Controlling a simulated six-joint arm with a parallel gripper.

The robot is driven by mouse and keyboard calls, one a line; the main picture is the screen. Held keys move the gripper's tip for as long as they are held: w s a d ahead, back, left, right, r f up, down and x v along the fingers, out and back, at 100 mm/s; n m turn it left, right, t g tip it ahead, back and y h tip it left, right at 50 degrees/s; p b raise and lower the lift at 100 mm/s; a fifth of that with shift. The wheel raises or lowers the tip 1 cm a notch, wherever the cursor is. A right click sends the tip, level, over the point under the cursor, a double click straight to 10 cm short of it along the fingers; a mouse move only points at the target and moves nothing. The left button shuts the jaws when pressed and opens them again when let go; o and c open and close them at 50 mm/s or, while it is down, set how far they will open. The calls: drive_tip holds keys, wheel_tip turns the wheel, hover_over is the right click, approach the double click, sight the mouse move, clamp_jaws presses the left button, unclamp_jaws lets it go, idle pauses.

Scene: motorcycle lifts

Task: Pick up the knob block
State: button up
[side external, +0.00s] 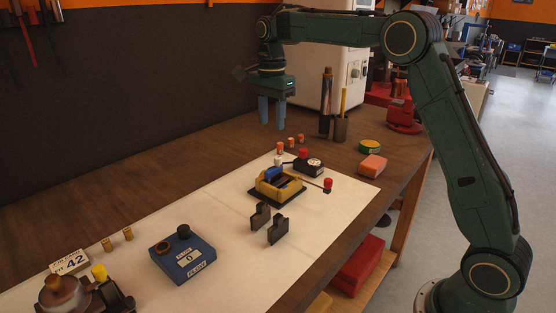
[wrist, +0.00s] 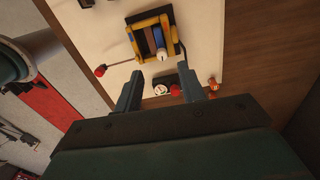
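My gripper (side external: 272,112) is open and empty, with its fingers pointing down, high above the back of the bench. Its two fingers also show apart in the wrist view (wrist: 160,88). No part is plainly labelled as the knob block.
A yellow frame (side external: 266,189) holding a blue roller sits mid-sheet, with a red-tipped rod (side external: 327,184) beside it. Two dark upright brackets (side external: 260,216) stand in front. Small orange-topped pieces (side external: 280,147), a pen cup (side external: 341,127) and a tall bottle (side external: 326,105) stand behind.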

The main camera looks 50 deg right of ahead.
drive_tip(key=shift+f, duration=0.1)
hover_over(272, 169)
drive_tip(key=shift+d+f, duration=0.1)
drive_tip(key=shift+f, duration=4.1)
drive_tip(key=shift+f, duration=2.6)
drive_tip(key=shift+r, duration=0.1)
clamp_jaws()
